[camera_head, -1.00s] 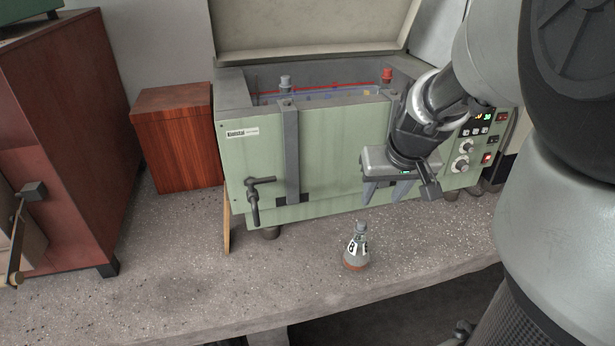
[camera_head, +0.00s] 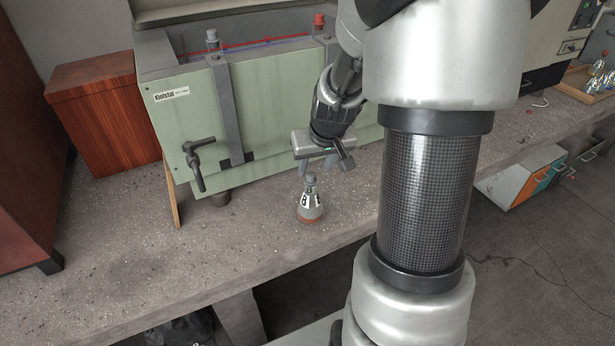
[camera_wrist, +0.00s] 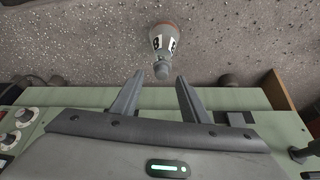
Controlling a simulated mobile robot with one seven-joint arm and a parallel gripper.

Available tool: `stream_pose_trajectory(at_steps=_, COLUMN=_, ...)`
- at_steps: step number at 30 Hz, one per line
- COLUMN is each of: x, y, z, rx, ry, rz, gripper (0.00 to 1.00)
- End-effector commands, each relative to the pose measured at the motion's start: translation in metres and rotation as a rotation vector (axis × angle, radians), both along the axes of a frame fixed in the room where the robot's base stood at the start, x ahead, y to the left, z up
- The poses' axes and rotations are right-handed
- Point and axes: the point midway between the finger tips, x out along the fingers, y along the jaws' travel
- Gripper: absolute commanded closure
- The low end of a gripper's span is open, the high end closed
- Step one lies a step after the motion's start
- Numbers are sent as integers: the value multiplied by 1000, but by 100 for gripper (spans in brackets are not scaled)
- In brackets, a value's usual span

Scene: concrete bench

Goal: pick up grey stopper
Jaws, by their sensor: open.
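The grey stopper (camera_head: 310,181) sits in the neck of a small conical flask (camera_head: 311,208) with a brown base and black-and-white letter labels. The flask stands upright on the bench, in front of the green machine. In the wrist view the stopper (camera_wrist: 162,71) lies just beyond the fingertips, in line with the gap between them, and the flask (camera_wrist: 164,40) is above it. My gripper (camera_wrist: 159,78) is open and empty. In the head view my gripper (camera_head: 316,168) is close above the stopper, and contact cannot be made out there.
The green machine (camera_head: 270,120) with clamps stands right behind the flask. A wooden box (camera_head: 105,115) is at the left. The speckled bench (camera_head: 120,245) is clear to the left of the flask, and its front edge is close. More glassware (camera_head: 597,78) stands far right.

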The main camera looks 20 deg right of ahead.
Motion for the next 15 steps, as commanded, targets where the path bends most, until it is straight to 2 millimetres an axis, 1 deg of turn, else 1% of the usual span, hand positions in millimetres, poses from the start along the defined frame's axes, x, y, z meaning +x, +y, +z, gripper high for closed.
stream_pose_trajectory(at_steps=1, x=6, y=2, z=-10, rx=1, ry=4, rz=4, gripper=59)
stream_pose_trajectory(at_steps=3, x=12, y=3, z=-19, rx=1, ry=4, rz=4, gripper=59)
stream_pose_trajectory(at_steps=6, x=17, y=1, z=-29, rx=1, ry=3, rz=2, gripper=59)
stream_pose_trajectory(at_steps=9, x=19, y=0, z=-32, rx=-1, ry=0, rz=2, gripper=59)
stream_pose_trajectory(at_steps=15, x=20, y=0, z=-32, rx=-1, ry=-1, rz=2, gripper=59)
